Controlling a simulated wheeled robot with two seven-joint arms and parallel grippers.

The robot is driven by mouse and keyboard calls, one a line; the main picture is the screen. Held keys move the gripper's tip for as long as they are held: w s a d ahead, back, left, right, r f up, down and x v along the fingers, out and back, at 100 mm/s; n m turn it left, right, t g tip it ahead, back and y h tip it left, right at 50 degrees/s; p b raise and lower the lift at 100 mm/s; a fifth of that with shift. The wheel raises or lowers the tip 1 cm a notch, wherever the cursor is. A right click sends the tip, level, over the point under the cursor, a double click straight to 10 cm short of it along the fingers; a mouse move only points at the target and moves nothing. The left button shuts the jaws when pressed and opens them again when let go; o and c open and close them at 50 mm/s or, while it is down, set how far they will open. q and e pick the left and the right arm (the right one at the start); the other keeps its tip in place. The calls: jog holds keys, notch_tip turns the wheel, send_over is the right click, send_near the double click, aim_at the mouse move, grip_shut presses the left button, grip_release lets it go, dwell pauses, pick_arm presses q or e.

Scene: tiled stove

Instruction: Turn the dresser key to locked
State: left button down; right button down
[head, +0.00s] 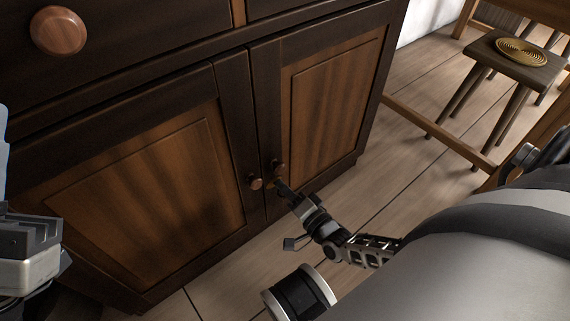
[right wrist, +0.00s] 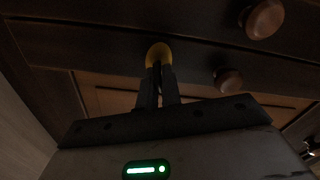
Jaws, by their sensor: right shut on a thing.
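The dresser (head: 140,190) is dark wood with two lower doors. Its brass key (right wrist: 158,52) shows in the right wrist view as a rounded yellow bow between my right fingertips. The key's turn angle is hard to tell. My left gripper (head: 35,238) is partly in view at the left edge, away from the key.
A larger drawer knob (head: 58,31) is above. A stool (head: 500,65) with a coiled golden mat (head: 522,51) stands at the right. Both doors look closed.

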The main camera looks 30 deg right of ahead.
pick_arm(q)
jog(key=shift+f, duration=0.1)
pick_arm(e)
jog(key=m, duration=0.4)
jog(key=shift+f, duration=0.2)
dwell(0.3)
jog(key=c, duration=1.6)
grip_release()
